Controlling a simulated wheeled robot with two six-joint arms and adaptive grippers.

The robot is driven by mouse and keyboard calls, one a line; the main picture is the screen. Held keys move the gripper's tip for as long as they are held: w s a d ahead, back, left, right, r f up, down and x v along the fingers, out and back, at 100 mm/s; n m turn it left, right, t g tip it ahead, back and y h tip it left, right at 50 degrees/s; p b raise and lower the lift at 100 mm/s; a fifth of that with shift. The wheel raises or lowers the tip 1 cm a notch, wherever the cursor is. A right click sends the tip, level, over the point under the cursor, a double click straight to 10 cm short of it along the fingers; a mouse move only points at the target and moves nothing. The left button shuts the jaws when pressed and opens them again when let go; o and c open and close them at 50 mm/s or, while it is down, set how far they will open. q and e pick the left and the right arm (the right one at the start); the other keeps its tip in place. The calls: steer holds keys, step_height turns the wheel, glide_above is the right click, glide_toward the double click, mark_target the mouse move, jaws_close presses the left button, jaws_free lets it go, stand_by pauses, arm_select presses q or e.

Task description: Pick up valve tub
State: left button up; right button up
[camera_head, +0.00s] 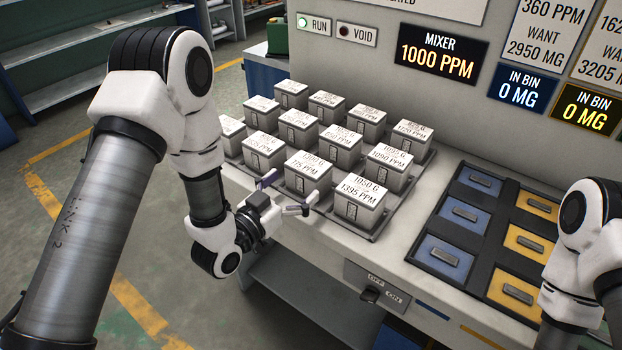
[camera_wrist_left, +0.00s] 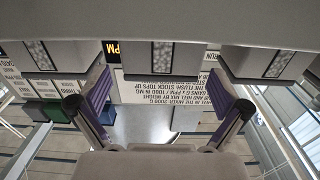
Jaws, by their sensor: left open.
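Several grey tubs with white labelled lids stand in rows on a dark tray (camera_head: 374,236) on the bench. I cannot read which one is the valve tub. The front right tub (camera_head: 358,210) reads 1050 G, 1395 PPM; left of it stands another front tub (camera_head: 306,178). My left gripper (camera_head: 287,194) is open at the tray's front edge, close to these front tubs. The left wrist view is upside down. There a middle tub (camera_wrist_left: 163,58) lies between the spread purple-padded fingers, with a tub (camera_wrist_left: 265,62) to either side. I see no contact. My right gripper is out of view.
A bin panel with blue lids (camera_head: 453,246) and yellow lids (camera_head: 529,243) lies right of the tray. A switch box (camera_head: 376,288) is on the bench front. A sign wall with a mixer display (camera_head: 437,60) rises behind. My right arm is at the right edge.

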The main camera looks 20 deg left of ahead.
mark_target(300, 177)
arm_select(q)
steer(key=x, duration=0.4)
steer(key=shift+w+r, duration=0.1)
steer(key=shift+w, duration=0.15)
steer(key=c, duration=1.2)
steer(key=shift+r, duration=0.1)
steer(key=shift+c, duration=0.6)
steer(key=shift+r, duration=0.1)
